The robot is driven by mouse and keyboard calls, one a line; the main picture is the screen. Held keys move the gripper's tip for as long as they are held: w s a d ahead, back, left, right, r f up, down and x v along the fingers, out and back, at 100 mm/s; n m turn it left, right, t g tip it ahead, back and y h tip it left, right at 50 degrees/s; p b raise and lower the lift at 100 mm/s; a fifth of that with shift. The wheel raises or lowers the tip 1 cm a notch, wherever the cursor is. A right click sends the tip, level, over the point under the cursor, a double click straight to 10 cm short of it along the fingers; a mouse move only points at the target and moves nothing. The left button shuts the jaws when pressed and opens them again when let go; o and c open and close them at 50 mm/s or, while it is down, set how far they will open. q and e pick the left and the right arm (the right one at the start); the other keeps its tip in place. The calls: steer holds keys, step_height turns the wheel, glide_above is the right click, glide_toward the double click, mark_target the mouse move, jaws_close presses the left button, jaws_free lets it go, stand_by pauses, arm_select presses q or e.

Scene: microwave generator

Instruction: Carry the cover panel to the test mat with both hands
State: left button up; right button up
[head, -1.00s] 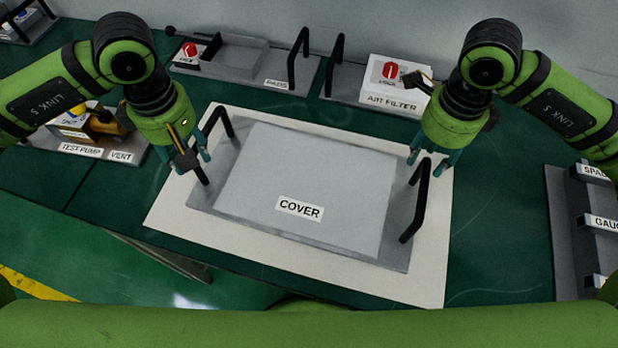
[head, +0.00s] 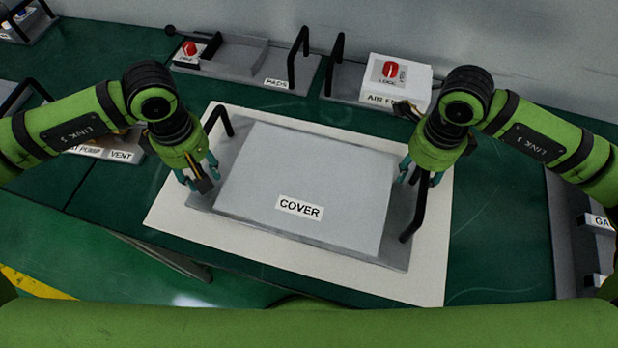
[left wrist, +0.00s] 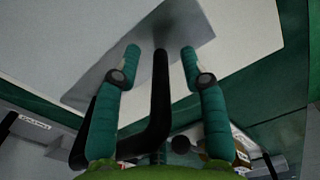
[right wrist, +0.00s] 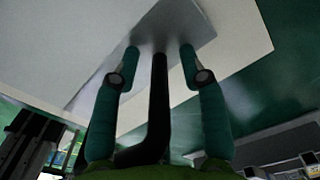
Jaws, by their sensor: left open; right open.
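The cover panel (head: 305,190) is a grey plate with a raised lighter block labelled COVER and a black bar handle at each end. It lies flat on the pale test mat (head: 400,288). My left gripper (head: 202,184) is open at the panel's left handle (head: 220,118); in the left wrist view that handle (left wrist: 160,95) stands between the spread fingers. My right gripper (head: 420,178) is open at the right handle (head: 417,215); in the right wrist view that handle (right wrist: 159,95) also stands between the spread fingers. My grippers hide part of both handles in the head view.
Behind the mat stand a tray labelled PADS (head: 290,83) and an air filter box (head: 398,80) with a red knob. A test pump tray (head: 118,154) is at the left, a rack (head: 572,240) at the right. Green table shows between mat and rack.

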arm_select(q)
jaws_close()
arm_select(e)
jaws_close()
arm_select(q)
steer(key=shift+r, duration=0.15)
arm_select(e)
steer(key=shift+r, duration=0.15)
